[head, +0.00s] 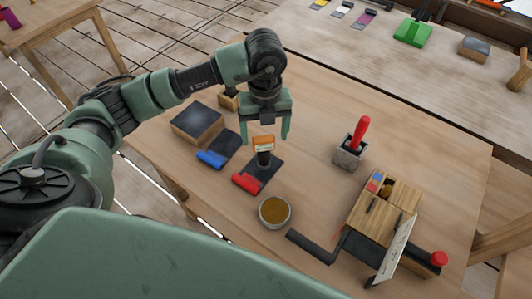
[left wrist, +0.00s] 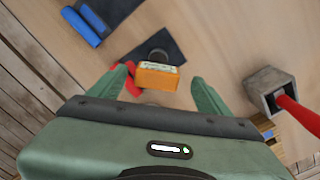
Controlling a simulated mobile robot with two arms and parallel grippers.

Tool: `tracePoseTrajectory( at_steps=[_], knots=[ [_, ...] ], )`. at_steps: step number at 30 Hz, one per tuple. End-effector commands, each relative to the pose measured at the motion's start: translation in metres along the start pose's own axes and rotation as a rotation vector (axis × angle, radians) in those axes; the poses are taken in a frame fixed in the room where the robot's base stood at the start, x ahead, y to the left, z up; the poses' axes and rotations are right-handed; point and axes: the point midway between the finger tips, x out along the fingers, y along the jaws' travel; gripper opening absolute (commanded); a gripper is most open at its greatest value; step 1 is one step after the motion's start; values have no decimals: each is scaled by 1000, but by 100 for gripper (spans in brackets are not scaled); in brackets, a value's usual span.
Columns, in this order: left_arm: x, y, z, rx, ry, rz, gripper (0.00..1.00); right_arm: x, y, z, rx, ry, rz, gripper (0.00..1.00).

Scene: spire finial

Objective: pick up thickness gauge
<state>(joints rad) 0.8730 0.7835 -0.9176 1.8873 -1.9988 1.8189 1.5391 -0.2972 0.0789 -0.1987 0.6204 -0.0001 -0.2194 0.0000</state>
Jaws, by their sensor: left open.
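The thickness gauge (head: 263,142) has an orange head with a small pale display on top and a dark body below. It stands upright on a dark sheet with a red rolled end (head: 262,172). My left gripper (head: 264,137) points down just above it, open, with one finger to each side of the orange head. In the left wrist view the orange head (left wrist: 157,76) lies between the two spread fingertips (left wrist: 162,78), with gaps on both sides. I cannot tell exactly how far down the fingers reach. My right gripper is not in view.
A dark sheet with a blue roll (head: 212,158) and a dark-topped block (head: 197,123) lie left. A tin of amber stuff (head: 275,211) stands in front. A red-handled tool in a grey block (head: 352,148) and a wooden organizer (head: 375,215) are right. The table's far right is clear.

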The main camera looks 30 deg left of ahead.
Motion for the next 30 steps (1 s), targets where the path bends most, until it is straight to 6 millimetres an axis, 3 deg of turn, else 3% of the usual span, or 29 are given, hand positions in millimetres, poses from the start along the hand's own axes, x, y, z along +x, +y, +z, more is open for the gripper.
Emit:
tracePoseTrajectory(
  at_steps=[7, 19, 28, 30],
  knots=[
    [22, 0, -1, 1, 5, 1, 78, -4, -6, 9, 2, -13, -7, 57],
    [74, 3, -2, 3, 5, -2, 78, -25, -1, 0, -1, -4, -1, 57],
    [80, 3, -1, 4, 3, -4, 78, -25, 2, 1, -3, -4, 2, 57],
    [80, 3, -1, 4, 3, -4, 62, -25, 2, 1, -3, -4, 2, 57]
  ],
)
